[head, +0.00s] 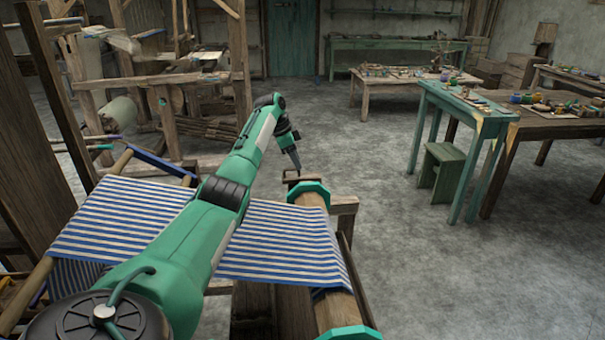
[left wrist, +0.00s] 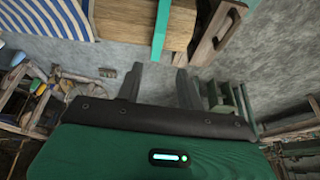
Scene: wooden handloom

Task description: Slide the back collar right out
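The back collar (head: 308,190) is a green faceted ring around the far end of the wooden cloth beam (head: 312,212). It also shows as a green band (left wrist: 161,35) at the top of the left wrist view. My left gripper (head: 295,163) is just beyond and above the back collar, pointing down. In the left wrist view its two dark fingers (left wrist: 159,76) stand apart with only floor between them, clear of the collar. A second green collar (head: 350,333) sits at the beam's near end. My right gripper is out of view.
Blue-and-white striped cloth (head: 285,240) runs across the loom to the beam, partly hidden behind my left arm. A wooden frame piece (head: 345,207) stands just right of the back collar. A green stool (head: 441,165) and worktables are further right, with open floor between.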

